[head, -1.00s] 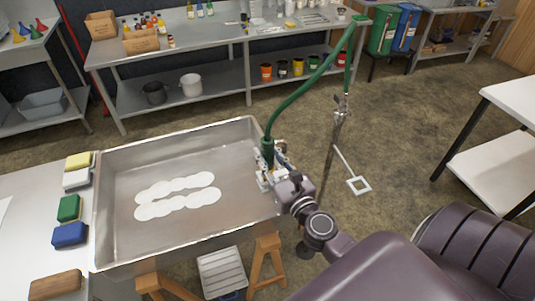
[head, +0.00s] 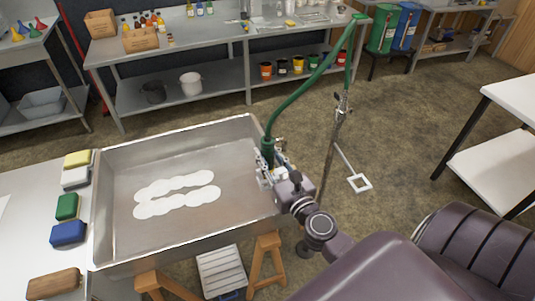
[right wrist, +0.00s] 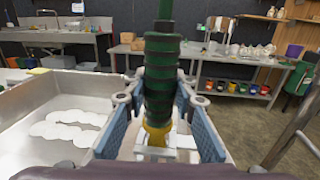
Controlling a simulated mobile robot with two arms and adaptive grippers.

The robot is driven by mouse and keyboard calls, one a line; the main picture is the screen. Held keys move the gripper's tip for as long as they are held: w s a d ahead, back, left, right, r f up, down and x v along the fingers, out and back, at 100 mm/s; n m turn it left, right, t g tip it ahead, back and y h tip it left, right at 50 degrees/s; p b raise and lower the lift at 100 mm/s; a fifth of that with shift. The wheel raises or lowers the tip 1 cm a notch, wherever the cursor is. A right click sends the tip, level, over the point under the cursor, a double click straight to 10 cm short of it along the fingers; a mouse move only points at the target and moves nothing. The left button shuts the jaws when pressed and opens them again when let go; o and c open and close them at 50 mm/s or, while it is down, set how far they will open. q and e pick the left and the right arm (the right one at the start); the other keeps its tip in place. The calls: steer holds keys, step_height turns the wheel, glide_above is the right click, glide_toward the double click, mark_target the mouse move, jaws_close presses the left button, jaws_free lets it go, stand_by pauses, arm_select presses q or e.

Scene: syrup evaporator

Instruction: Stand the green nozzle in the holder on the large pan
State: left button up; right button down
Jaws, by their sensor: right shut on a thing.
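The green nozzle (head: 267,151) hangs from a green hose at the right rim of the large pan (head: 128,252). My right gripper (head: 269,166) is shut on it. In the right wrist view the ribbed green nozzle (right wrist: 161,75) stands nearly upright between my blue finger pads, its yellow end pointing down. A pale bracket (right wrist: 180,154), probably the holder, shows just below the yellow end. I cannot tell whether the end sits in it, as the fingers and nozzle hide the contact. My left gripper is not in view.
The green hose (head: 298,93) arches to a metal stand (head: 331,150) right of the pan. White round patches (head: 178,184) lie on the pan floor. Sponges (head: 68,233) and a brush sit on the left table. A shelf bench (head: 215,38) stands behind; floor on the right is mostly clear.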

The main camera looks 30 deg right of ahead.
steer(key=shift+f+b, duration=0.6)
stand_by(0.4)
steer(key=c, duration=1.5)
jaws_free()
steer(key=shift+f, duration=0.1)
steer(key=shift+s, duration=0.1)
steer(key=s, duration=0.4)
steer(key=s+a, duration=0.1)
steer(key=s, duration=0.6)
steer(key=shift+s+a, duration=0.35)
steer(key=shift+s, duration=0.05)
steer(key=shift+a, duration=0.1)
